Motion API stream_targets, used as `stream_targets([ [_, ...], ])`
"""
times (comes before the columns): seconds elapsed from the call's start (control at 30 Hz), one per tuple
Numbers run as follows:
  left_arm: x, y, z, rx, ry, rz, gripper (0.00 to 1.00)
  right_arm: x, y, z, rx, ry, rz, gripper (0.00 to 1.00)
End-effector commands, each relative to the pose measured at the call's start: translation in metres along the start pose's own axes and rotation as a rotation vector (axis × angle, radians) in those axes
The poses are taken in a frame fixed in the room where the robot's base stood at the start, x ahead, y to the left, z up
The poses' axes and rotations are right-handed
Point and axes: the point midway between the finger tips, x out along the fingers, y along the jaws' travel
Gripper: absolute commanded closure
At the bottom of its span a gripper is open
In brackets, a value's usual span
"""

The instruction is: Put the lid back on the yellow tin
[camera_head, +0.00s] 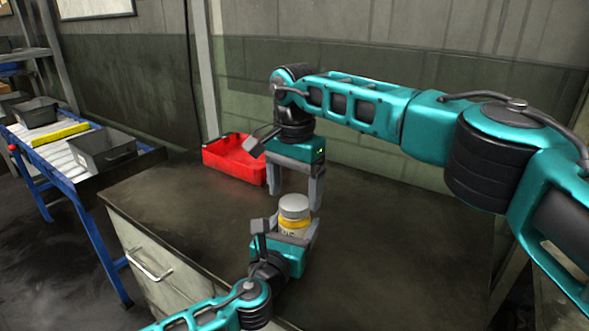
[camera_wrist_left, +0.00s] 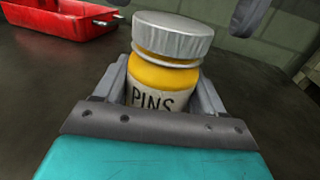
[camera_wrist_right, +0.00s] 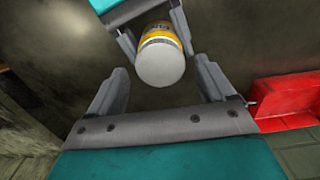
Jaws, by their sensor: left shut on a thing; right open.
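The yellow tin (camera_head: 293,226), with a pale label reading PINS, stands upright between the fingers of my left gripper (camera_head: 286,236), which is shut on it. The tin also shows in the left wrist view (camera_wrist_left: 163,78). The silver lid (camera_head: 294,205) sits on top of the tin, with a band of yellow visible below its rim (camera_wrist_left: 172,36). Whether it is fully seated I cannot tell. My right gripper (camera_head: 294,196) is open and points down just above the lid. In the right wrist view the round lid top (camera_wrist_right: 160,64) lies beyond and between the open fingers, apart from them.
A red bin (camera_head: 234,160) stands on the dark bench (camera_head: 400,240) behind the grippers, against the wall side. The bench is clear to the right. A blue-framed roller conveyor (camera_head: 72,150) with grey bins (camera_head: 103,149) and a yellow bar (camera_head: 60,134) stands at the left.

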Motion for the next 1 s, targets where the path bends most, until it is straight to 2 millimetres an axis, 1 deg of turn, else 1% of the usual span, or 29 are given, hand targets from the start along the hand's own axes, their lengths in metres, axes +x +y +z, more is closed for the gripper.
stream_targets([
  [0.03,0.000,0.000,-0.001,-0.001,0.002,0.000,1.00,0.006,0.000,0.000,0.000,0.000,0.002,0.18],
  [0.1,0.000,0.000,-0.001,-0.001,0.002,0.000,1.00,0.011,0.000,0.000,0.001,0.001,0.001,0.18],
  [0.2,0.000,0.000,-0.001,-0.001,0.002,0.000,1.00,0.015,0.000,0.000,0.001,0.001,0.000,0.18],
  [0.47,0.000,0.000,-0.001,-0.001,0.002,0.000,1.00,0.016,0.000,0.000,0.001,0.001,0.000,0.18],
  [0.57,0.000,0.000,-0.001,-0.001,0.002,0.000,1.00,0.016,0.000,0.000,0.001,0.001,0.000,0.25],
  [1.0,0.000,0.000,-0.001,-0.001,0.002,0.000,1.00,0.016,0.000,0.000,0.001,0.001,0.000,0.67],
])
